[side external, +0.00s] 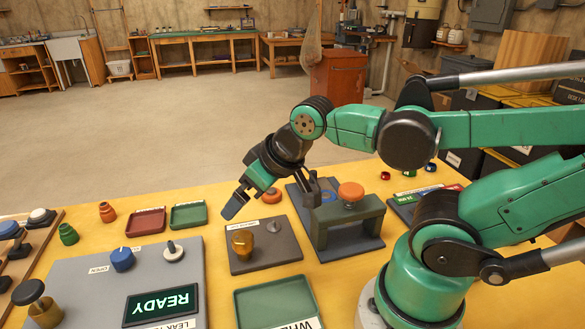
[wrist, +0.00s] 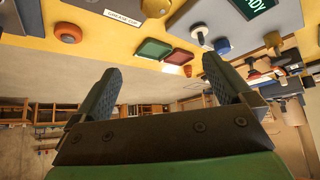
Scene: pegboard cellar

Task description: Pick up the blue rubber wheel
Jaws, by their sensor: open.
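My gripper (side external: 273,198) is open and empty above the yellow table, its fingers wide apart and tilted down to the left. The wrist view shows both fingers of my gripper (wrist: 160,82) with nothing between them. In the side view a small blue round piece (side external: 430,167) lies at the back right beside green and red ones, well right of my gripper. Another blue round shape (side external: 327,195) shows partly behind the green press stand. I cannot tell which is the rubber wheel. A green tray (side external: 243,309) with a partly cut-off label starting "WHE" is at the front.
The green press stand (side external: 347,222) with an orange knob is right of my gripper. A grey plate (side external: 282,258) with a brass cup (side external: 242,242) lies below. The READY panel (side external: 100,290) is front left. Red (side external: 147,222) and green (side external: 188,215) trays lie behind it.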

